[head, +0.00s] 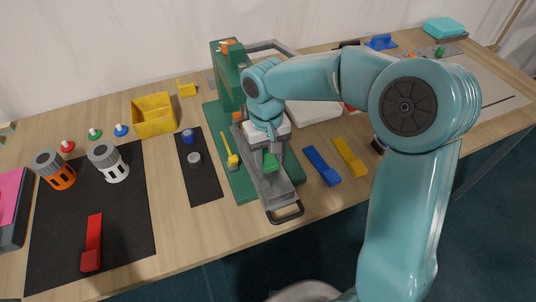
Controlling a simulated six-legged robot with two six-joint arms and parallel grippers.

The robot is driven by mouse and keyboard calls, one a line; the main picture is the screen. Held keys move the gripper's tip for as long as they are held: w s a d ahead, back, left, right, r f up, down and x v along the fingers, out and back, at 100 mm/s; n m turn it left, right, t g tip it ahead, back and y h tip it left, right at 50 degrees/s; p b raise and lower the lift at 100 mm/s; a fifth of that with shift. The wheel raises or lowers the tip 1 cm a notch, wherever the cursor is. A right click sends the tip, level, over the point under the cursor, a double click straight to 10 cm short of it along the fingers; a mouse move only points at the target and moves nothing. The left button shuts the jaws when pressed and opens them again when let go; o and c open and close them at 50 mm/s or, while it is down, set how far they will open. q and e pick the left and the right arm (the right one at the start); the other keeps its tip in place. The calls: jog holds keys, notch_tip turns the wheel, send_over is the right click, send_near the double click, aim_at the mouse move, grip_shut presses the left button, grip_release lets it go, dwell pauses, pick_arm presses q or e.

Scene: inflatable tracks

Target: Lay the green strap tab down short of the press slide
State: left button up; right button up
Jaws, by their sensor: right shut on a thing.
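My right gripper (269,149) is over the green press (228,72), pointing down. It is shut on the green strap tab (270,162), which shows as a small green piece just below the fingers. The grey press slide (275,188) runs out toward the front, with a dark loop handle (288,212) at its near end. The tab is above or on the slide; I cannot tell whether it touches. My wrist hides part of the press and the tab's upper end. My left gripper is not in view.
A blue tab (321,166) and a yellow tab (350,157) lie right of the press. A yellow lever (229,150) stands left of the slide. A black mat (125,225) holds a red tab (92,242) and two canisters. A yellow bin (153,115) stands at the back left.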

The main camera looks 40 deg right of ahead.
aim_at(266, 155)
jog(key=shift+w+f, duration=0.1)
jog(key=shift+f, duration=0.5)
jog(key=o, duration=1.1)
jog(key=shift+f, duration=0.15)
jog(key=shift+c, duration=0.2)
jog(key=shift+r, duration=0.25)
notch_tip(266, 155, up, 12)
jog(key=shift+w+p, duration=0.35)
jog(key=shift+p, duration=0.05)
jog(key=shift+d, duration=0.1)
